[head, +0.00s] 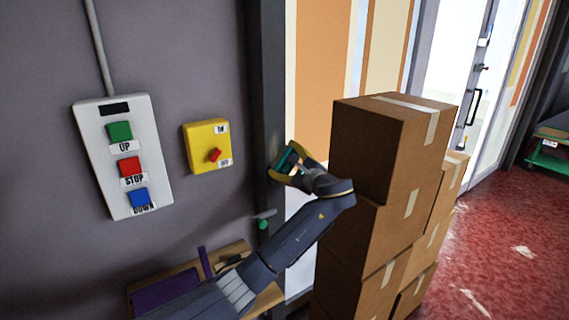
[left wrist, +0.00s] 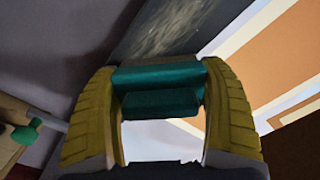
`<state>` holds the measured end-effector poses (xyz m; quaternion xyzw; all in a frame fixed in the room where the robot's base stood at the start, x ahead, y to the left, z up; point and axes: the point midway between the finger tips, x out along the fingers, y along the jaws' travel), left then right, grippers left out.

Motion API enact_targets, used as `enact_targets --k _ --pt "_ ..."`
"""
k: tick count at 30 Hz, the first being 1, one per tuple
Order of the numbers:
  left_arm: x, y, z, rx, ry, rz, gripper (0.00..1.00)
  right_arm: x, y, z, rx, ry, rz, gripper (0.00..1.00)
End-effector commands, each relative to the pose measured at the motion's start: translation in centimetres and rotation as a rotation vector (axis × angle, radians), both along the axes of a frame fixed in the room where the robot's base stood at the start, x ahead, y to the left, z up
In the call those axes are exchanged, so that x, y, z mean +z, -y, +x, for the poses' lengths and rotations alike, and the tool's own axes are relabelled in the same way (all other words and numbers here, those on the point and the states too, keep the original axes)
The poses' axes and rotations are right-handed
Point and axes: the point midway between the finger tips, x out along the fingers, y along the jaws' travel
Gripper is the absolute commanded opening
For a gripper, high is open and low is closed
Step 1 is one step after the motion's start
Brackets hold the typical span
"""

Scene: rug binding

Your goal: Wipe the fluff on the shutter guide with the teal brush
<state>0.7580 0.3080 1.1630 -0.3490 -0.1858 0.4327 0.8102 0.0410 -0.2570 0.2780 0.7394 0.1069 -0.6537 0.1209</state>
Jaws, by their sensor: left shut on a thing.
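The teal brush (head: 286,160) is held in my left gripper (head: 289,162), beside the shutter guide. In the left wrist view the brush (left wrist: 155,78) lies across between the yellow finger pads of the gripper (left wrist: 157,85), which is shut on it. The shutter guide (head: 266,80) is a dark upright channel on the wall. Pale grey fluff (left wrist: 165,25) shows on the guide (left wrist: 128,42) just beyond the brush in the left wrist view. I cannot tell whether the brush touches it. My right gripper is in neither view.
A stack of cardboard boxes (head: 385,150) stands close to the right of my left gripper. A green-knobbed lever (head: 263,223) juts out below it. The button panel (head: 124,157) and yellow switch box (head: 208,146) are on the wall at left. A wooden shelf (head: 270,297) is below.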

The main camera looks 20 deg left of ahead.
Motion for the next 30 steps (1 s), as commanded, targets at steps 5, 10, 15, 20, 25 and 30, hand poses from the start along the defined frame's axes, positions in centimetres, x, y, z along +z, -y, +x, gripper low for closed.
enact_targets --k 5,10,15,20,25,30 --pt "1.3 0.0 0.0 0.001 0.003 -0.001 0.51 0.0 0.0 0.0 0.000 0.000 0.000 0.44" --pt "1.8 -0.1 -0.2 0.001 0.002 0.001 0.51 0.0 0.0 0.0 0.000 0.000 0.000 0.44" --pt "1.8 -0.8 -1.1 0.001 0.002 0.000 0.51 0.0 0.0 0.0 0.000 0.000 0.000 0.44" --pt "1.8 -1.6 -2.0 0.002 0.002 0.001 0.51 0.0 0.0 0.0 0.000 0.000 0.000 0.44" --pt "1.7 -2.3 -2.9 0.004 0.002 0.001 0.51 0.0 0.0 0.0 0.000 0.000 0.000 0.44" --pt "1.8 -2.6 -3.3 0.005 0.001 0.002 0.51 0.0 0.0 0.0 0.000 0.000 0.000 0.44"
